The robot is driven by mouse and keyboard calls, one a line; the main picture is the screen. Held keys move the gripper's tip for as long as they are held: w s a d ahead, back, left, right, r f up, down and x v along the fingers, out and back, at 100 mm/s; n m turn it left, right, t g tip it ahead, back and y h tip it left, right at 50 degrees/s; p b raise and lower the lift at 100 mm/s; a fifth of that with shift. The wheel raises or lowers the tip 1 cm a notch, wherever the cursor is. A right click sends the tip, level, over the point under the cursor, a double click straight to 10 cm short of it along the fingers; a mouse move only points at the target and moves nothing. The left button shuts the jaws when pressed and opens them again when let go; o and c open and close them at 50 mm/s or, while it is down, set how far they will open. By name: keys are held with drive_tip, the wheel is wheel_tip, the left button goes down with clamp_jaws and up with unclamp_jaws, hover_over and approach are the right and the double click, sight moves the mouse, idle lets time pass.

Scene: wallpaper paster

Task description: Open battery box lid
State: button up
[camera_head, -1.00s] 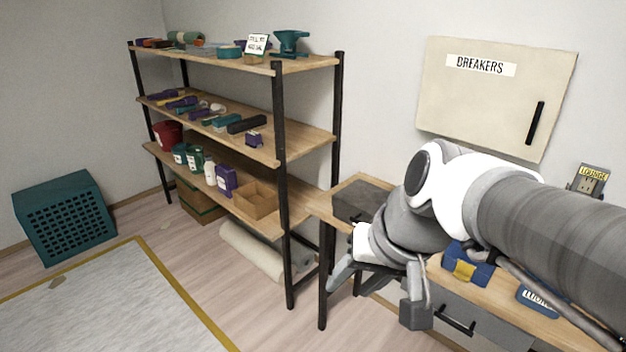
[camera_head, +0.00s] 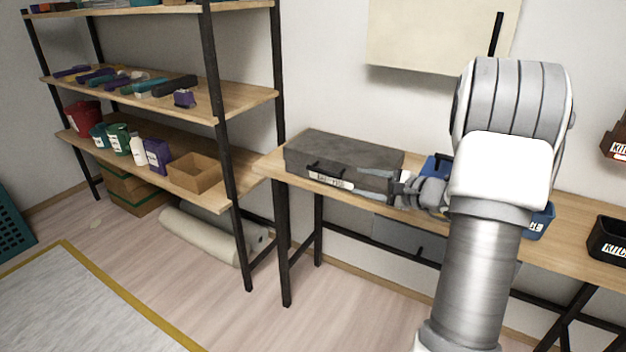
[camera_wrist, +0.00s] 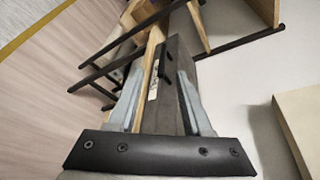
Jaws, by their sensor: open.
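The battery box (camera_head: 345,152) is a long dark grey box with a flat lid on the left end of the workbench. Its lid looks shut. A black handle (camera_head: 326,167) and a white label (camera_head: 328,180) are on its front. My gripper (camera_head: 372,186) is open at the box's right front. In the wrist view the box (camera_wrist: 178,88) shows between the spread fingers of my gripper (camera_wrist: 160,72), with the black handle (camera_wrist: 163,66) ahead near the fingertips. I cannot tell whether the fingers touch the box.
The wooden workbench (camera_head: 585,220) carries a blue bin (camera_head: 540,222) and a black bin (camera_head: 608,238) to the right. A shelf rack (camera_head: 222,130) with several goods stands to the left. A beige breaker panel (camera_head: 430,35) hangs above.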

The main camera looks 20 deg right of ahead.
sight(328, 174)
drive_tip(key=shift+m+h, duration=0.3)
drive_tip(key=shift+m, duration=0.1)
drive_tip(key=b+x, duration=0.1)
drive_tip(key=x, duration=0.4)
drive_tip(key=d+b+x, duration=0.1)
drive_tip(key=x, duration=0.5)
drive_tip(key=d+x, duration=0.1)
drive_tip(key=x, duration=0.5)
drive_tip(key=shift+w+f+b, duration=0.25)
drive_tip(key=shift+w+b, duration=0.15)
drive_tip(key=shift+c, duration=0.3)
clamp_jaws()
